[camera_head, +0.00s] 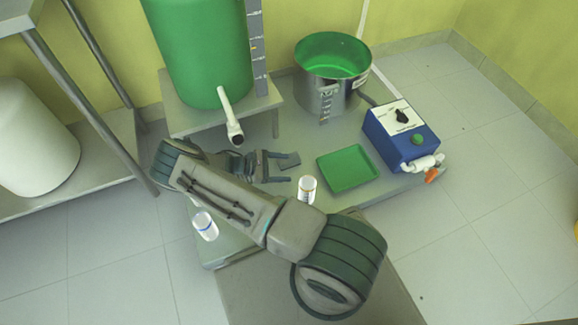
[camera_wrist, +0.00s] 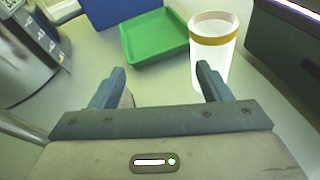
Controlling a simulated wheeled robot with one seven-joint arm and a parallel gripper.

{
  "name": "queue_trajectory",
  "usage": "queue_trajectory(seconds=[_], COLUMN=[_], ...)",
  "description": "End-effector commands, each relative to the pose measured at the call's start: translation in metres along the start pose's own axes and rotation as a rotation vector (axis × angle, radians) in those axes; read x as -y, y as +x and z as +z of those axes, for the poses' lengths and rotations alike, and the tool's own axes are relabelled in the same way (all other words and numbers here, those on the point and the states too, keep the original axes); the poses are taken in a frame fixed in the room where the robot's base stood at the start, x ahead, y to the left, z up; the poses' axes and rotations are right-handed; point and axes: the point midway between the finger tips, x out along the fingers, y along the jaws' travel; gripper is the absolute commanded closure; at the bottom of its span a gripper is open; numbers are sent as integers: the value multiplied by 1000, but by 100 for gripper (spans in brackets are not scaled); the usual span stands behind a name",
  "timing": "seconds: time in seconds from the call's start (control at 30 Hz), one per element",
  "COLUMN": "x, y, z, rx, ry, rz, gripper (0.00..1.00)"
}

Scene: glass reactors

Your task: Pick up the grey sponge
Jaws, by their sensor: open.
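The sponge is not clearly visible there and may be hidden by the left finger.
A white bottle with a yellow band (camera_head: 307,188) stands close to the lower finger, also in the wrist view (camera_wrist: 211,50). A green tray (camera_head: 346,168) lies ahead. A blue control box (camera_head: 400,135), metal pot (camera_head: 322,95) and green tank's outlet pipe (camera_head: 230,113) surround the spot. Another bottle (camera_head: 205,226) stands left.

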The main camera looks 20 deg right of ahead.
Motion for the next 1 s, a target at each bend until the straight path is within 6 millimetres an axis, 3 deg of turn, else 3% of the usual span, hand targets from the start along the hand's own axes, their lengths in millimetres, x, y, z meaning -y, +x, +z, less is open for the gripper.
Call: queue_trajectory(seconds=[0.03, 0.1, 0.23, 0.67, 1.0], x=[-18, -37, -56, -70, -81], y=[0, -3, -10, 19, 59], z=[-21, -40, -62, -77, -87], rx=[-30, -66, -100, -108, -109], ry=[-51, -119, -200, -228, -227], rz=[63, 132, 216, 243, 242], gripper=[29, 29, 29, 29, 29])
